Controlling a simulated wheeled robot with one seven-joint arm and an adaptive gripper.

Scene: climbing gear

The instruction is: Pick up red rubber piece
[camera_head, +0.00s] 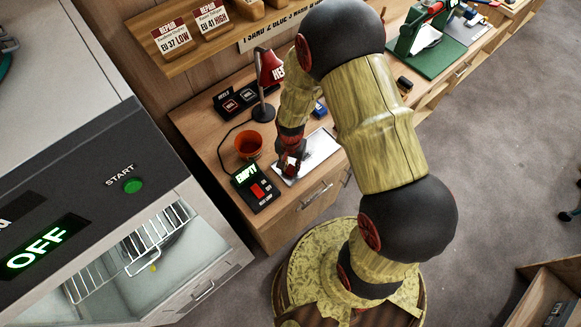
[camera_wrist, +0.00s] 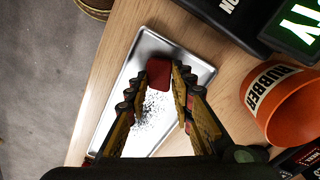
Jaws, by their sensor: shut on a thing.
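The red rubber piece (camera_wrist: 158,75) is a small dark red block in the wrist view, between the tips of my gripper (camera_wrist: 156,82). The fingers are shut on it. I cannot tell whether the piece touches the tray.
An orange cup labelled RUBBER (camera_wrist: 283,108) stands beside the tray. A black box with a lit EMPTY sign (camera_head: 250,186) is close to the gripper. A red desk lamp (camera_head: 268,68) stands behind. A grey machine reading OFF (camera_head: 82,215) is at the left.

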